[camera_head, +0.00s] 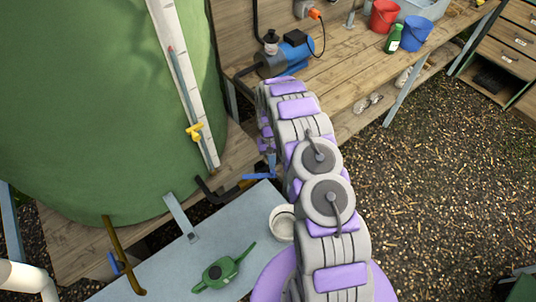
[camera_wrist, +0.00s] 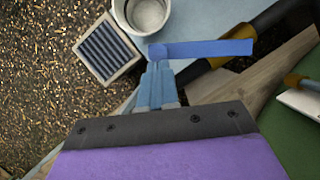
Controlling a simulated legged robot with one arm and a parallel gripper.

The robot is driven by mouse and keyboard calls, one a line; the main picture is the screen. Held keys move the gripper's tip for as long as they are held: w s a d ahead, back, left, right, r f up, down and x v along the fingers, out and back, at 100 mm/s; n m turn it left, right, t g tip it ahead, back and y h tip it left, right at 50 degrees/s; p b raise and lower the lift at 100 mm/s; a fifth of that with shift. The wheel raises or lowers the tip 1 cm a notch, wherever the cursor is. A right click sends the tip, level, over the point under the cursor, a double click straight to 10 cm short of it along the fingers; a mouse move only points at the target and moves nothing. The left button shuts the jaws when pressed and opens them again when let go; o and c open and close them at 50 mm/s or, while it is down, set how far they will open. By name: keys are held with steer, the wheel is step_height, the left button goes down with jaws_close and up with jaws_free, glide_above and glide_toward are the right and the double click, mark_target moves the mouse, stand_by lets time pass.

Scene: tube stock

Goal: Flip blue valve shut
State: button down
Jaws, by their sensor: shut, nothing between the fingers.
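A blue valve lever (camera_head: 258,176) sits by a dark pipe with a brass-coloured fitting, low beside the green tank. In the wrist view the flat blue lever (camera_wrist: 212,48) lies slantwise to the dark pipe (camera_wrist: 245,40). My gripper (camera_wrist: 158,62) is shut and empty, its pale blue fingers side by side. The fingertips are at the left end of the lever; I cannot tell whether they touch it. In the head view my arm hides most of the gripper. A second blue handle (camera_head: 114,262) is on a brass pipe at lower left.
The green tank (camera_head: 110,110) fills the left. A white bucket (camera_head: 282,222) and a green can (camera_head: 222,272) stand on the grey surface (camera_head: 165,262). The wooden bench (camera_head: 345,72) carries a blue pump (camera_head: 285,56). A drain grate (camera_wrist: 107,50) shows in the wrist view.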

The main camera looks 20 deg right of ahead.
steer(key=s+m, duration=0.2)
steer(key=s+m+y+p, duration=0.1)
steer(key=s+a+m+y+p, duration=0.1)
steer(key=s+m, duration=0.1)
steer(key=shift+s+r+m+t, duration=0.1)
steer(key=shift+s+m+t, duration=0.2)
steer(key=shift+t, duration=0.1)
steer(key=shift+s+a+m+t+y+p, duration=0.35)
steer(key=shift+s+a+m+p, duration=0.2)
steer(key=shift+s+a+m, duration=0.6)
steer(key=shift+s+a+m+t+y+p, duration=0.45)
steer(key=shift+s+m, duration=0.35)
steer(key=shift+m, duration=0.75)
steer(key=p, duration=0.2)
glide_toward(273, 174)
steer(key=shift+s+r, duration=1.55)
steer(key=shift+r, duration=0.05)
